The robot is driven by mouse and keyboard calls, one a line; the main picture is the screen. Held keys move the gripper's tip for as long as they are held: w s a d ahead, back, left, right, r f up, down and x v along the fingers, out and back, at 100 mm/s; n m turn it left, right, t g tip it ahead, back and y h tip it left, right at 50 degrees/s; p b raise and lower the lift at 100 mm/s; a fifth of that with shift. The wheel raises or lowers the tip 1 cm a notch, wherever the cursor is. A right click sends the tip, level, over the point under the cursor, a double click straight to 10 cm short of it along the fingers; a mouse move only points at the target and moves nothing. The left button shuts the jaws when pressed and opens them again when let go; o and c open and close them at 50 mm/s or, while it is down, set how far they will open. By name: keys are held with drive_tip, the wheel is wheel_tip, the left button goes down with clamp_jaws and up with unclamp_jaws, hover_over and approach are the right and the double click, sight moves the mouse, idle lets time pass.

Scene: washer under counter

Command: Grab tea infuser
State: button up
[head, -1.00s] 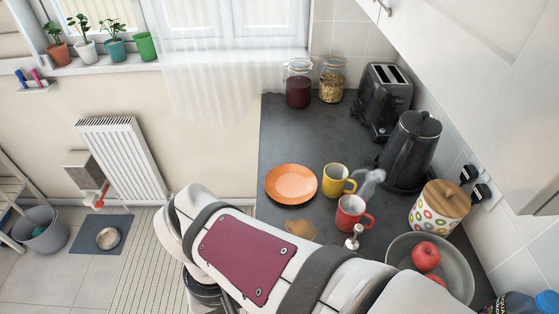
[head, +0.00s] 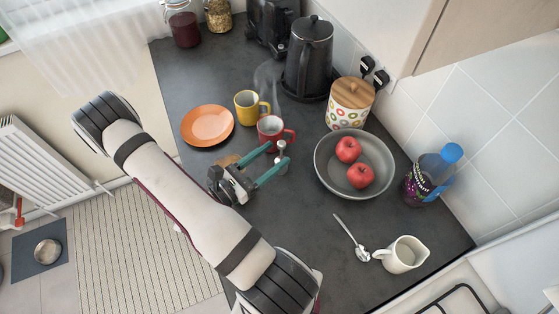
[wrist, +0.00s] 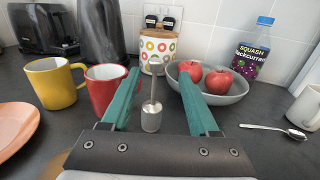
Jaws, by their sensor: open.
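The tea infuser (head: 281,157) is a small silver cylinder with an upright handle. It stands on the dark counter just in front of the red mug (head: 270,131). In the wrist view the infuser (wrist: 152,112) stands between the two green fingers. My gripper (head: 276,158) is open, with one finger on each side of the infuser and a visible gap to each. The red mug (wrist: 101,90) is just beyond the left finger in the wrist view.
A yellow mug (head: 247,107) and an orange plate (head: 207,125) stand left of the red mug. A grey bowl (head: 330,183) with red apples is to the right. A spoon (head: 350,238), creamer jug (head: 403,255) and squash bottle (head: 430,176) are further right. A kettle (head: 308,60) stands behind.

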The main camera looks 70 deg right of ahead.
drive_tip(key=x, duration=0.6)
drive_tip(key=shift+d, duration=0.55)
drive_tip(key=shift+w+r, duration=0.1)
clamp_jaws()
idle(0.7)
